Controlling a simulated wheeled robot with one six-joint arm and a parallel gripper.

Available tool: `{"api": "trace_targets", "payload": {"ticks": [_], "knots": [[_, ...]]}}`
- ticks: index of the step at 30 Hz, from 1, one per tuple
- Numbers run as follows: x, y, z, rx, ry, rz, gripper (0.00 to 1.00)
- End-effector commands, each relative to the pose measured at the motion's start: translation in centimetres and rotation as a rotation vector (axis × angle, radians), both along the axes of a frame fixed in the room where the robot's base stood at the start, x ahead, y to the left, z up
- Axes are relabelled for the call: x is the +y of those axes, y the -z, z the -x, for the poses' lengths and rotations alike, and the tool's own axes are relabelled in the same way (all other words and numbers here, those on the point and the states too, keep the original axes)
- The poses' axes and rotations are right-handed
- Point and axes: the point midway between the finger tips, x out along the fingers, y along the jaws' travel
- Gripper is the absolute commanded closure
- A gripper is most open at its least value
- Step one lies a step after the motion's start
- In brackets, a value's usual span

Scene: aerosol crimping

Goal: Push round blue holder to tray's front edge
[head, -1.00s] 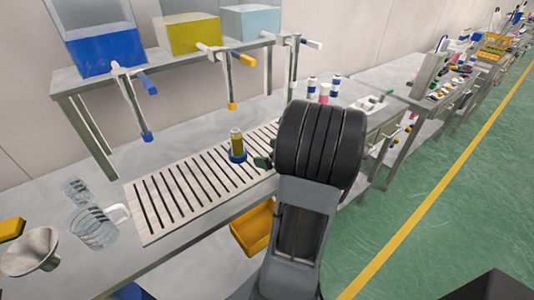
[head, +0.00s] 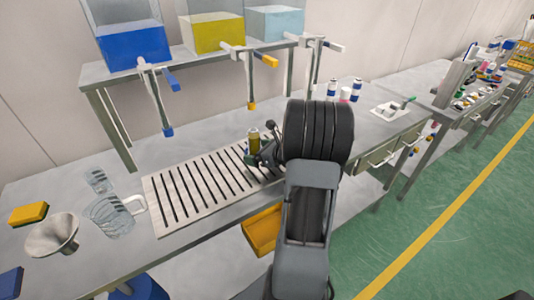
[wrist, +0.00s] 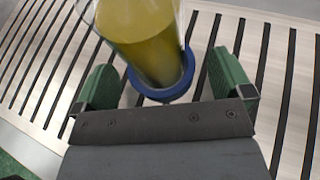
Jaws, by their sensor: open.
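The round blue holder (wrist: 163,94) sits on the slatted tray (head: 180,205), with a clear container of yellow liquid (wrist: 140,25) standing in it. In the wrist view my gripper (wrist: 163,80) is open. Its green fingers are on either side of the holder, with a gap at the right finger; the left finger is close to the holder, and I cannot tell if it touches. In the head view the holder is mostly hidden behind my gripper, and the container (head: 253,140) shows above it.
A funnel (head: 52,236), a clear jug (head: 112,214) and a yellow sponge (head: 28,213) lie left of the tray. Blue, yellow and light-blue tanks with taps stand on the shelf behind. A yellow bin (head: 262,232) hangs below the table front.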

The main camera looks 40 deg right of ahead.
Motion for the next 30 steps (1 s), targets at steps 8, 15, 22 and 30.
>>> {"api": "trace_targets", "payload": {"ticks": [8,15,22,30], "knots": [[0.5,0.8,-1.7,0.000,0.000,-0.001,0.02],[0.5,0.9,-2.0,0.000,0.000,-0.001,0.02],[0.5,0.8,-1.9,0.000,0.000,0.000,0.09],[0.5,0.8,-1.9,0.000,0.000,-0.001,0.35]]}}
